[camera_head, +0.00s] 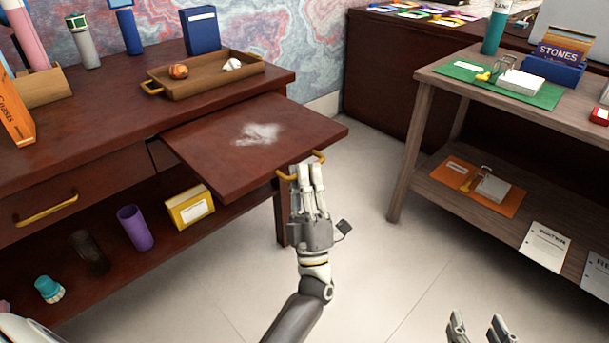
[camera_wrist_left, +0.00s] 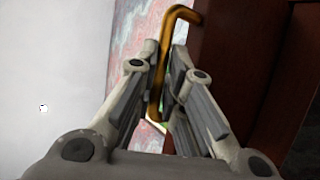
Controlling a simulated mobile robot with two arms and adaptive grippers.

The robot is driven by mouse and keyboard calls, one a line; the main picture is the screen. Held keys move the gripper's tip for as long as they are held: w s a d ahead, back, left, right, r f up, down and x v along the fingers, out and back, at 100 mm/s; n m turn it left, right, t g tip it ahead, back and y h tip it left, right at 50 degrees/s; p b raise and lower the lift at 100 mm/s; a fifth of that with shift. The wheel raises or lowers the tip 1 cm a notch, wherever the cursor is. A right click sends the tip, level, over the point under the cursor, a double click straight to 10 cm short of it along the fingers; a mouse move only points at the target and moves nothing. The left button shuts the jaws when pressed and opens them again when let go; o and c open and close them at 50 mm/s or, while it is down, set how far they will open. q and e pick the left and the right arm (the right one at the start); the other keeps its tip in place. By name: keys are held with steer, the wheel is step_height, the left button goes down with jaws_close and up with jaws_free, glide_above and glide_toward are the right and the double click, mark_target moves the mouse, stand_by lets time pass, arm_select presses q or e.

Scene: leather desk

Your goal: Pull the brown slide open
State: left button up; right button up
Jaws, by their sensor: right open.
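The brown slide (camera_head: 215,160) is a flat dark-wood board that sticks well out from the desk, with a whitish smudge on its top. Its gold bar handle (camera_head: 286,176) is on the front edge, and it also shows in the left wrist view (camera_wrist_left: 164,50). My left gripper (camera_head: 306,172) is at the handle, its fingers closed around the bar and hiding the middle of it. In the left wrist view my left gripper (camera_wrist_left: 163,70) has the bar between its two fingers. My right gripper (camera_head: 477,322) is open and empty at the bottom edge, over the floor.
A wooden tray (camera_head: 205,82) with two small balls stands on the desk behind the slide. A gold-handled drawer (camera_head: 45,208) is at the left. Below, a shelf holds a purple cup (camera_head: 135,229) and yellow box (camera_head: 190,207). Bare floor separates the desk from the right table (camera_head: 455,95).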

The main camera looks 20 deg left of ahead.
arm_select(q)
steer(key=shift+o, duration=0.5)
steer(key=v, duration=1.2)
